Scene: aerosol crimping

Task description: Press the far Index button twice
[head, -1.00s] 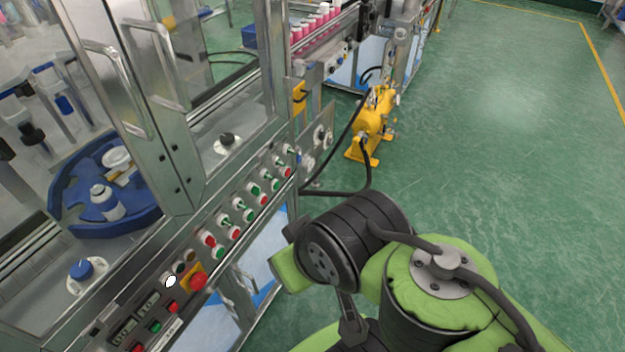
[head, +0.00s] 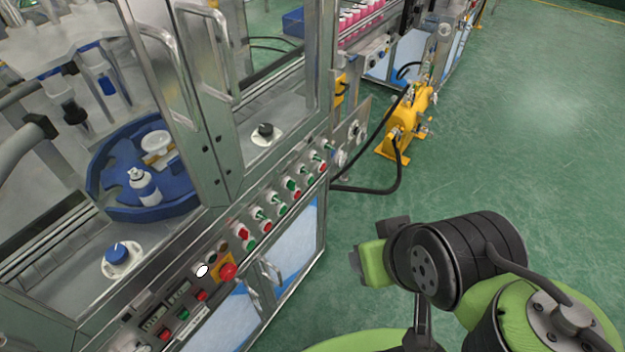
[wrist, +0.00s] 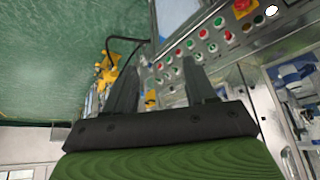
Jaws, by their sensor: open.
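The control panel (head: 219,247) runs along the machine front at the left of the head view, with a row of red and green buttons. No label reading Index is legible, so I cannot tell which is the far Index button. A black round button (head: 265,132) on a white base sits on the ledge farther off; a similar blue one (head: 117,254) is nearer. A white button (head: 202,271) is on the panel. In the wrist view my gripper (wrist: 159,65) is open and empty, its fingers toward the panel, apart from any button. In the head view its fingers are not clearly visible.
A red emergency stop (head: 228,271) on yellow sticks out of the panel. Glass doors with metal handles (head: 205,50) stand above the ledge. A yellow machine (head: 405,125) with a black hose stands on the floor beyond. Green floor at the right is clear.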

